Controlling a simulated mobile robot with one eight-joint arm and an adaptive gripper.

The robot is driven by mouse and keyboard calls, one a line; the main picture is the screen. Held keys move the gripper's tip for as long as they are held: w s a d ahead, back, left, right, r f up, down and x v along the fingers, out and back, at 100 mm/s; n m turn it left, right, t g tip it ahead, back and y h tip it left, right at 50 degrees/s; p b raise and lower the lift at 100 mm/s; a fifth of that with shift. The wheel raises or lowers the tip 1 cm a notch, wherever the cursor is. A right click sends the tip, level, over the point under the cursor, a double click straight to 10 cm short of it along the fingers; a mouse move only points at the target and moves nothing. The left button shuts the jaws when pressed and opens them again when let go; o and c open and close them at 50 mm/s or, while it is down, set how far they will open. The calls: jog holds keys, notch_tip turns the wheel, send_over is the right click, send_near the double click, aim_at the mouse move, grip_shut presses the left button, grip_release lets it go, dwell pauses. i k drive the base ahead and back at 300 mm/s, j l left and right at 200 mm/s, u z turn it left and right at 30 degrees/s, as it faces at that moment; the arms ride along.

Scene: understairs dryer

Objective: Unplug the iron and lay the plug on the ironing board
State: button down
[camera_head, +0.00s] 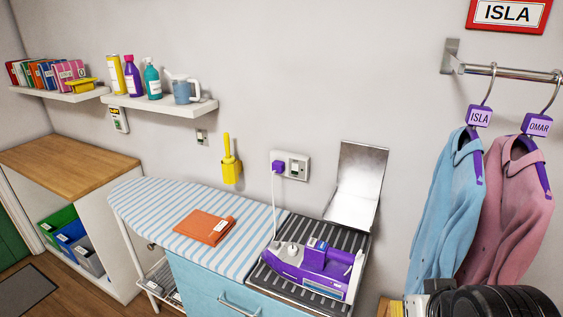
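The purple plug (278,167) sits in the left side of a white double wall socket (298,166). Its pale cord (275,205) hangs down the wall towards the purple iron (318,272). The iron rests on a dark ribbed tray (345,239) with a raised metal panel (358,185) behind it. The ironing board (150,196) has a blue and white striped cover and lies left of the tray. A folded orange cloth (204,227) lies on it. Dark parts of my arm show at the bottom right; no gripper fingertips can be made out.
A yellow brush in its holder (231,165) hangs above the board. Blue and pink shirts (447,200) hang from a rail (510,73) at right. A shelf with bottles (160,104) is at upper left. The striped cover is bare around the cloth.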

aim_at(279, 167)
jog(key=i+j+z, duration=0.15)
jog(key=j+z, duration=0.2)
jog(key=j, duration=1.1)
jog(key=j+z, duration=0.35)
jog(key=j, duration=1.1)
jog(key=k, duration=0.05)
